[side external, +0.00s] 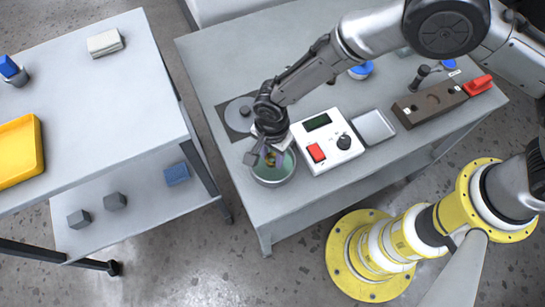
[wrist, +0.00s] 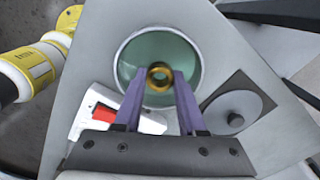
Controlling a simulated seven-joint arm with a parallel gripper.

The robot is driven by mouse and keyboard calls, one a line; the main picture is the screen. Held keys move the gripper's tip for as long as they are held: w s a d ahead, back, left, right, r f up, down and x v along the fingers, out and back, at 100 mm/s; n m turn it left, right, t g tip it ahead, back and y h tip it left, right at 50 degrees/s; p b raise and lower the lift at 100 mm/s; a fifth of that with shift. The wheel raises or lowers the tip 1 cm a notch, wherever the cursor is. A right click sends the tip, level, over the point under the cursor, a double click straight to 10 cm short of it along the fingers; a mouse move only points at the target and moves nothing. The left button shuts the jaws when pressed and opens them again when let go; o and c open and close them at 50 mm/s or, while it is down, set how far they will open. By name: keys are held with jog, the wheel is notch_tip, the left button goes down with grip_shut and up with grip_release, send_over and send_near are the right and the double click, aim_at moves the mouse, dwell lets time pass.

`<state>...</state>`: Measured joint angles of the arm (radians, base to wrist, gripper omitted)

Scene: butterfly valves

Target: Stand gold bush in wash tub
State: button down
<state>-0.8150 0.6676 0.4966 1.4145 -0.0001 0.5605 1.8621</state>
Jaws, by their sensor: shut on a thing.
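The gold bush (wrist: 160,77) is a small ring held between the two purple fingers of my gripper (wrist: 158,84) in the wrist view. In the side view my gripper (side external: 268,152) points down over the wash tub, with the gold bush (side external: 271,158) small between its fingertips. The wash tub (side external: 272,182) is a round grey bowl with green inside, near the table's front left corner; its rim (wrist: 121,62) surrounds the bush in the wrist view. I cannot tell whether the bush touches the tub's bottom.
A white control box (side external: 325,140) with a red switch stands right of the tub. A grey disc plate (side external: 238,115) with a knob lies behind it. A square tray (side external: 374,127) and a brown block (side external: 430,103) are further right. The table's front edge is close to the tub.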

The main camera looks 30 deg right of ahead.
jog(key=shift+f, duration=1.05)
jog(key=shift+f, duration=0.15)
jog(key=shift+c, duration=2.4)
grip_release()
notch_tip(320, 180, up, 12)
jog(key=shift+r, duration=0.2)
